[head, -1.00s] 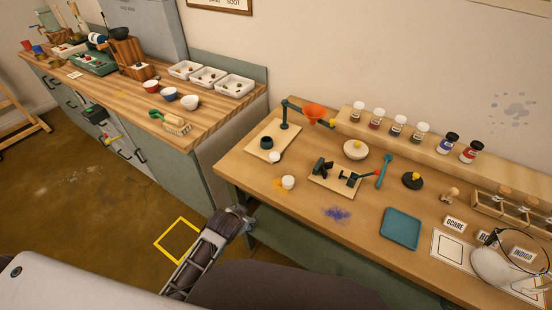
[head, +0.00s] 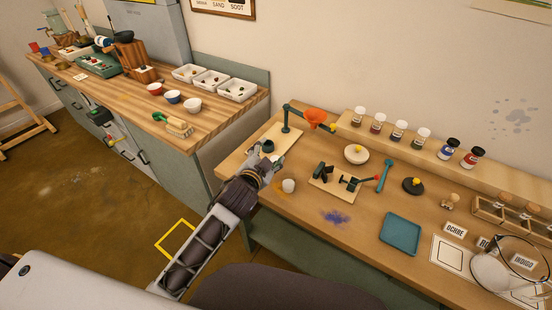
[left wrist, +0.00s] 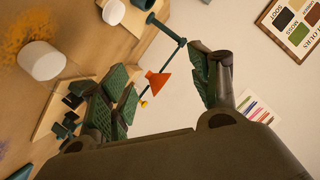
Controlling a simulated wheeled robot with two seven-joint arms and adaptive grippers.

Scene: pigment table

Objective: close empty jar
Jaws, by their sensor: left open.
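A small white pot (head: 288,185) stands upright on the front of the table beside a patch of ochre powder; it also shows in the left wrist view (left wrist: 42,60). A small white object (left wrist: 112,10) shows at the top of the left wrist view. Several small jars with white lids, one of them here (head: 358,115), stand on the back ledge. I cannot tell which jar is empty. My right gripper is not in view.
The orange funnel (head: 315,116) hangs from its stand behind the gripper.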

